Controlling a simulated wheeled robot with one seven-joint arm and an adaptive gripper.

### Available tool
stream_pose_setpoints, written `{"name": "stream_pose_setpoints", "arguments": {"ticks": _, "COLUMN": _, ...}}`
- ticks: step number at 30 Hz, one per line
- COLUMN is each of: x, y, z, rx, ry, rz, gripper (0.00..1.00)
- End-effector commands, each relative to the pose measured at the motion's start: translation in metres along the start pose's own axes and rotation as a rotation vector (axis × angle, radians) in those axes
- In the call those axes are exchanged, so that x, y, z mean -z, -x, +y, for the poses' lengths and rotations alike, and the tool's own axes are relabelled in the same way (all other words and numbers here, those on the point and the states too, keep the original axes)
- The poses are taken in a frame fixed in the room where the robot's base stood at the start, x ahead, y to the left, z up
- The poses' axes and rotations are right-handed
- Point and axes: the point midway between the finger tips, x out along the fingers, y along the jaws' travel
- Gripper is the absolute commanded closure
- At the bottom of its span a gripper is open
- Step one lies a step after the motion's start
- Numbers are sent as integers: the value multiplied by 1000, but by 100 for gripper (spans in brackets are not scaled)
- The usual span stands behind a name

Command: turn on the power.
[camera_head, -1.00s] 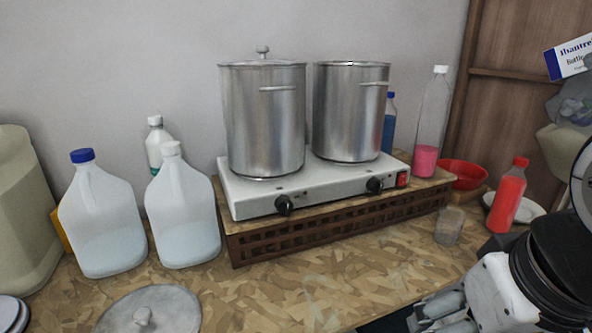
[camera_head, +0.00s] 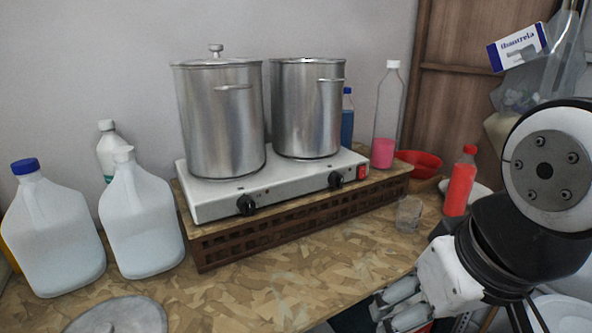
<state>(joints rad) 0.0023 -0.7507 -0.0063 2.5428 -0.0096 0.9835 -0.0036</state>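A white double hot plate (camera_head: 292,187) stands on a brown lattice stand on the table. On its front face are two black knobs, a left knob (camera_head: 246,205) and a right knob (camera_head: 336,180). A red power switch (camera_head: 362,172) sits at the right end of the front face. Two steel pots stand on the burners. My gripper (camera_head: 392,307) is at the lower right, below and in front of the hot plate, apart from the switch. Its fingers are partly cut off by the frame's bottom, and their gap is unclear.
The lattice stand (camera_head: 290,225) raises the hot plate. A clear cup (camera_head: 409,214), a red bottle (camera_head: 460,182) and a red bowl (camera_head: 420,162) stand right of it. White jugs (camera_head: 143,222) stand left. The table in front is mostly clear.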

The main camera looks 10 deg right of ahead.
Motion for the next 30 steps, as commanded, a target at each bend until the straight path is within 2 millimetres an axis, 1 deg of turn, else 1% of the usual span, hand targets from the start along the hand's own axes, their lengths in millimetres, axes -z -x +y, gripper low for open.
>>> {"name": "stream_pose_setpoints", "arguments": {"ticks": 1, "x": 0, "y": 0, "z": 0, "rx": 1, "ry": -1, "rz": 0, "gripper": 40}}
{"name": "stream_pose_setpoints", "arguments": {"ticks": 2, "x": 0, "y": 0, "z": 0, "rx": 2, "ry": -5, "rz": -2, "gripper": 47}}
{"name": "stream_pose_setpoints", "arguments": {"ticks": 3, "x": 0, "y": -2, "z": -1, "rx": 6, "ry": -15, "rz": -7, "gripper": 56}}
{"name": "stream_pose_setpoints", "arguments": {"ticks": 5, "x": 1, "y": -4, "z": -4, "rx": 21, "ry": -47, "rz": -22, "gripper": 69}}
{"name": "stream_pose_setpoints", "arguments": {"ticks": 6, "x": 2, "y": -8, "z": -6, "rx": 36, "ry": -81, "rz": -39, "gripper": 78}}
{"name": "stream_pose_setpoints", "arguments": {"ticks": 8, "x": 4, "y": -14, "z": -12, "rx": 68, "ry": -152, "rz": -70, "gripper": 92}}
{"name": "stream_pose_setpoints", "arguments": {"ticks": 9, "x": 6, "y": -18, "z": -17, "rx": 95, "ry": -214, "rz": -94, "gripper": 100}}
{"name": "stream_pose_setpoints", "arguments": {"ticks": 11, "x": 11, "y": -27, "z": -25, "rx": 144, "ry": -322, "rz": -138, "gripper": 100}}
{"name": "stream_pose_setpoints", "arguments": {"ticks": 14, "x": 25, "y": -40, "z": -39, "rx": 240, "ry": -532, "rz": -212, "gripper": 100}}
{"name": "stream_pose_setpoints", "arguments": {"ticks": 17, "x": 44, "y": -52, "z": -50, "rx": 340, "ry": -746, "rz": -279, "gripper": 100}}
{"name": "stream_pose_setpoints", "arguments": {"ticks": 20, "x": 70, "y": -64, "z": -55, "rx": 445, "ry": -965, "rz": -335, "gripper": 100}}
{"name": "stream_pose_setpoints", "arguments": {"ticks": 21, "x": 82, "y": -68, "z": -55, "rx": 489, "ry": -1053, "rz": -356, "gripper": 100}}
{"name": "stream_pose_setpoints", "arguments": {"ticks": 23, "x": 100, "y": -75, "z": -52, "rx": 556, "ry": -1188, "rz": -384, "gripper": 100}}
{"name": "stream_pose_setpoints", "arguments": {"ticks": 26, "x": 133, "y": -86, "z": -40, "rx": 676, "ry": -1409, "rz": -422, "gripper": 100}}
{"name": "stream_pose_setpoints", "arguments": {"ticks": 27, "x": 146, "y": -90, "z": -33, "rx": 727, "ry": -1499, "rz": -435, "gripper": 100}}
{"name": "stream_pose_setpoints", "arguments": {"ticks": 29, "x": 166, "y": -97, "z": -19, "rx": 805, "ry": -1632, "rz": -451, "gripper": 100}}
{"name": "stream_pose_setpoints", "arguments": {"ticks": 30, "x": 180, "y": -102, "z": -7, "rx": 860, "ry": -1720, "rz": -458, "gripper": 100}}
